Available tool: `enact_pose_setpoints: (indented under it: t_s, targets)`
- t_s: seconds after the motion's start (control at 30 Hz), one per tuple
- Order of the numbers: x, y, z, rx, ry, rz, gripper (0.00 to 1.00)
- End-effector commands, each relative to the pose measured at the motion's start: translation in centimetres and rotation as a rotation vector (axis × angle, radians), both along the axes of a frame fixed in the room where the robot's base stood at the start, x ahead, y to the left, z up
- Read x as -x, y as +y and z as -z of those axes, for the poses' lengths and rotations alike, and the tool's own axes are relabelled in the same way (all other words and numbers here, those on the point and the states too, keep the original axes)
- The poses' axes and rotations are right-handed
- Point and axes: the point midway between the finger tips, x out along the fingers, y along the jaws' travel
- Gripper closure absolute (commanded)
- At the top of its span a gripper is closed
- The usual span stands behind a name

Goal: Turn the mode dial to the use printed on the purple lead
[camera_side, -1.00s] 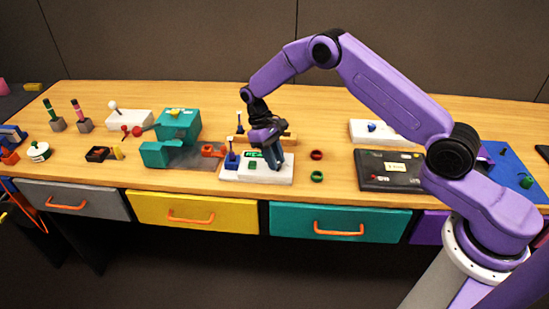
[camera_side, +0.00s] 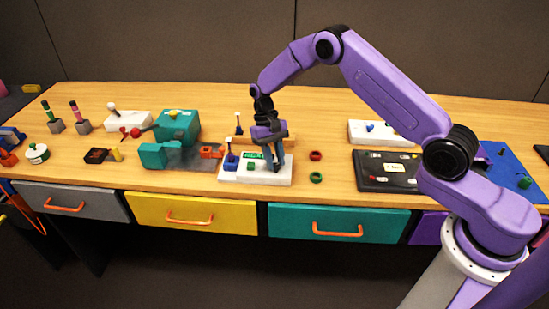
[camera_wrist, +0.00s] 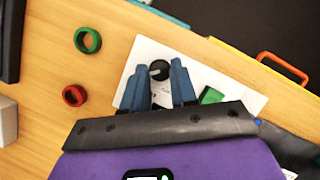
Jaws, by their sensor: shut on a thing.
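The mode dial, a round black knob (camera_wrist: 159,70) with a pale mark, stands on a white panel (camera_wrist: 147,50) in the wrist view. My gripper (camera_wrist: 159,68) has its two blue fingers on either side of the knob and is shut on it. In the side view my gripper (camera_side: 273,166) points down onto the right part of the white panel (camera_side: 257,179), and its fingers hide the dial. I cannot make out a purple lead or its print in either view.
A red ring (camera_side: 316,156) and a green ring (camera_side: 316,177) lie just right. A black board (camera_side: 375,183) stands farther right; a teal machine (camera_side: 177,126) stands left.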

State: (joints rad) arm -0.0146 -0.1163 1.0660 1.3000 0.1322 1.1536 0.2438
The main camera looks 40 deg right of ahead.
Motion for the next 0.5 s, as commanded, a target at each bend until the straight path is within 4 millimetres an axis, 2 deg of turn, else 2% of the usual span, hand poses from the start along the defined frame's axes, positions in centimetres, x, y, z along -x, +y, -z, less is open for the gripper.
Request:
enact_pose_setpoints:
  t_s: [0.2, 0.23, 0.3, 0.5]
  targets:
    - [-0.1, 0.03, -0.09, -0.001, -0.003, 0.002, 1.0]
    - [-0.1, 0.03, -0.1, -0.001, -0.003, 0.002, 0.66]
    - [-0.09, 0.03, -0.09, -0.001, -0.003, 0.002, 0.47]
    - [-0.04, 0.01, -0.05, -0.001, -0.001, 0.0, 0.47]
